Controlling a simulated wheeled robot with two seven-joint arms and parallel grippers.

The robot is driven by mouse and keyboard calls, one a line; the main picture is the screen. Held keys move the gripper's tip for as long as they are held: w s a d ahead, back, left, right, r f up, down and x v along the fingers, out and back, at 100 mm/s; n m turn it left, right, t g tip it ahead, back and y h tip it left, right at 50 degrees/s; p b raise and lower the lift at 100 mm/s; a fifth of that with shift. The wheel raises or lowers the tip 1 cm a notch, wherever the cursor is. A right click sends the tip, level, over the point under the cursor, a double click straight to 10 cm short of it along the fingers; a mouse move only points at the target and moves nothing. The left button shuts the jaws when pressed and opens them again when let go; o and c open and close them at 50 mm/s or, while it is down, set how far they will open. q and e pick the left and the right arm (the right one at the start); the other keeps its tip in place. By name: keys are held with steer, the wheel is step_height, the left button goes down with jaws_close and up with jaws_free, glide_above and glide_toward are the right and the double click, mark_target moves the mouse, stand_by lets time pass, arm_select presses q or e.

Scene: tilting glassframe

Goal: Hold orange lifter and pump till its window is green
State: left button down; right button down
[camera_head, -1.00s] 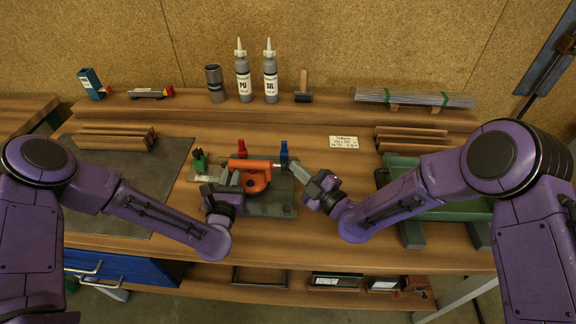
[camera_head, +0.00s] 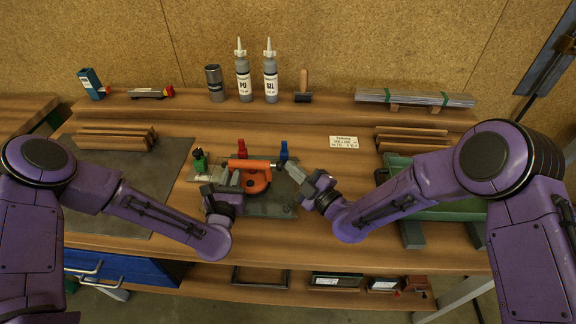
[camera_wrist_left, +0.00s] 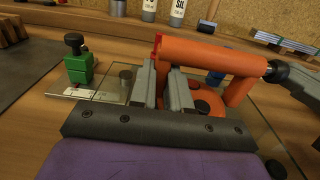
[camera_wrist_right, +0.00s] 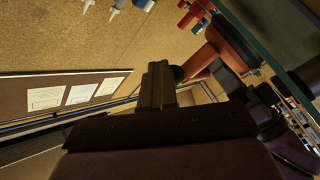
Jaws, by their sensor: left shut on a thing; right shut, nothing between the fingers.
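The orange lifter (camera_head: 256,178) stands on the glass pane over a grey plate, its thick handle running left to right. In the left wrist view its handle (camera_wrist_left: 210,54) is close beyond my left fingers. My left gripper (camera_head: 235,178) is shut on the orange lifter at its left part; the exact contact is partly hidden. My right gripper (camera_head: 290,166) is shut and empty, its tips at or very near the handle's right end; I cannot tell if they touch. It also shows in the right wrist view (camera_wrist_right: 160,85). I cannot make out the lifter's window colour.
A green clamp (camera_head: 199,161), a red clamp (camera_head: 242,149) and a blue clamp (camera_head: 284,151) stand around the pane.

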steer(key=shift+a, duration=0.5)
steer(key=shift+d, duration=0.1)
stand_by(0.4)
steer(key=shift+d, duration=1.8)
steer(key=d, duration=0.5)
steer(key=shift+w, duration=0.1)
stand_by(0.4)
arm_select(q)
steer(key=c, duration=1)
jaws_free()
